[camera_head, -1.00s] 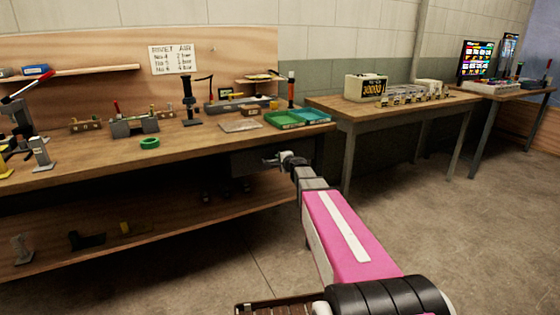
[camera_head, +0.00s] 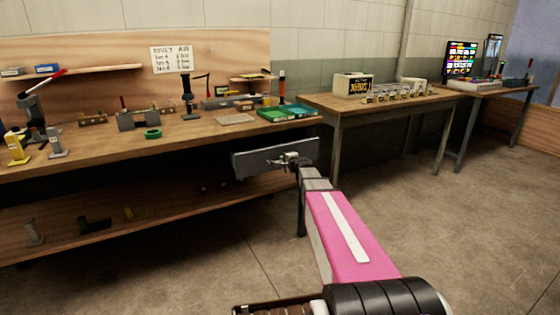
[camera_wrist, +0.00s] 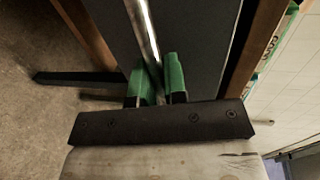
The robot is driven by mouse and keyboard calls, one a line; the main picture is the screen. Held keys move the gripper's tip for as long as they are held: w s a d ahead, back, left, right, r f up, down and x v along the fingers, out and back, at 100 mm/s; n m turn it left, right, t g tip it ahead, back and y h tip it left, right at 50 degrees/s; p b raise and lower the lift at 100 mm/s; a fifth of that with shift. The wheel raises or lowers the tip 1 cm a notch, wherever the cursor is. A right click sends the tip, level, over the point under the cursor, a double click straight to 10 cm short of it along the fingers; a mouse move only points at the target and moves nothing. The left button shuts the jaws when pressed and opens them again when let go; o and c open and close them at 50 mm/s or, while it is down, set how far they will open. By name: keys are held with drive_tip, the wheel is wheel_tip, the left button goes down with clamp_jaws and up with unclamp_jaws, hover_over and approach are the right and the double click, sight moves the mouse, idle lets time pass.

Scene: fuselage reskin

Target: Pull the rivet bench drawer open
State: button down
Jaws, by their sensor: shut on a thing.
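The rivet bench drawer shows its grey front (camera_head: 262,160) under the right end of the rivet bench (camera_head: 190,132) in the head view. It stands out from under the bench top. My gripper (camera_head: 290,160) is at the right part of the drawer front. In the wrist view the green fingertips of my gripper (camera_wrist: 158,82) are shut on a bright metal bar handle (camera_wrist: 143,30). The dark grey drawer front (camera_wrist: 195,40) lies behind the handle. The drawer's inside is hidden in both views.
Green trays (camera_head: 288,112) stand on the bench top above the drawer. A second table (camera_head: 385,98) with a boxy device (camera_head: 353,85) stands to the right. A lower shelf (camera_head: 160,215) runs beneath the bench. The concrete floor (camera_head: 430,225) in front is clear.

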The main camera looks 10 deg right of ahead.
drive_tip(key=f+v, duration=0.3)
drive_tip(key=v, duration=1.1)
drive_tip(key=shift+s, duration=0.35)
drive_tip(key=shift+d, duration=0.1)
drive_tip(key=c, duration=1.2)
unclamp_jaws()
drive_tip(key=shift+s, duration=0.1)
drive_tip(key=v, duration=1)
drive_tip(key=shift+s+d, duration=0.15)
drive_tip(key=shift+s, duration=0.1)
